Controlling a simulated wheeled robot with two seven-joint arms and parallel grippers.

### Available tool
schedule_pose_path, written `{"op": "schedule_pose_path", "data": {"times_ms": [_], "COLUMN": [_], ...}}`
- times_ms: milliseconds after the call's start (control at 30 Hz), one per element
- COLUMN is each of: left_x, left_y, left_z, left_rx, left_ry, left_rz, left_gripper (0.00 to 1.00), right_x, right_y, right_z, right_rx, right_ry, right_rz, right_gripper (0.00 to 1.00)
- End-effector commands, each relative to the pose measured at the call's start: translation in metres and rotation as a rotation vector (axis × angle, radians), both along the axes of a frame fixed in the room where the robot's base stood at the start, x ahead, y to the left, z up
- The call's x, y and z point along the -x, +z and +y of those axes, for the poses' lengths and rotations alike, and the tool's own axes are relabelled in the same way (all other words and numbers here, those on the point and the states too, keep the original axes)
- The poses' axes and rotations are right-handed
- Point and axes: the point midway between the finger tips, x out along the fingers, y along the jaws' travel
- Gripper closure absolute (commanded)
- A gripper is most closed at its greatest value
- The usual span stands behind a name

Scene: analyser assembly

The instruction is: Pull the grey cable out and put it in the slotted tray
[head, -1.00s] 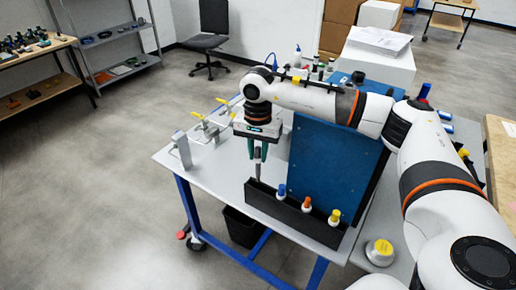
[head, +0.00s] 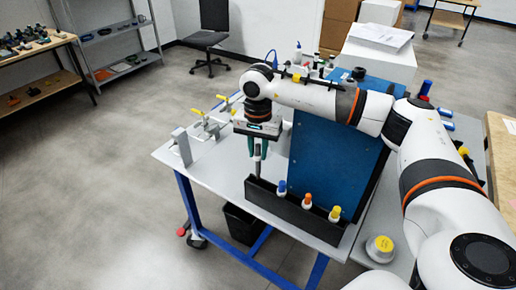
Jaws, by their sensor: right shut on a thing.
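My right gripper (head: 257,155) is shut on the grey cable (head: 257,167), a thin upright grey piece below the fingers. The grey cable stands at the left end of the black slotted tray (head: 318,226); its lower end is hidden by the tray wall, so I cannot tell how deep it sits. In the tray stand a blue-topped plug (head: 281,187), an orange-topped one (head: 307,200) and a yellow-topped one (head: 335,213), all upright. My left gripper is not in view.
A blue panel (head: 333,160) rises right behind the tray, beside my right arm. Yellow-handled clamps (head: 212,122) and a grey bracket (head: 181,147) stand on the table at left. A round yellow-topped container (head: 380,248) sits at right. The table's front left corner is clear.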

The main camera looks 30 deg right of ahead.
Motion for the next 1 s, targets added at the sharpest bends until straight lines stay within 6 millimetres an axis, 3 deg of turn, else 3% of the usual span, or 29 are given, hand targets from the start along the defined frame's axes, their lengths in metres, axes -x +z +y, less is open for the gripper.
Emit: {"op": "schedule_pose_path", "data": {"times_ms": [1000], "left_x": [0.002], "left_y": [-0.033], "left_z": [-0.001], "left_rx": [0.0], "left_ry": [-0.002], "left_rz": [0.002], "left_gripper": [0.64], "right_x": [0.0], "right_y": [-0.043], "right_z": [0.0], "right_rx": [0.0], "right_ry": [0.001], "right_rz": [0.003], "right_gripper": [0.96]}}
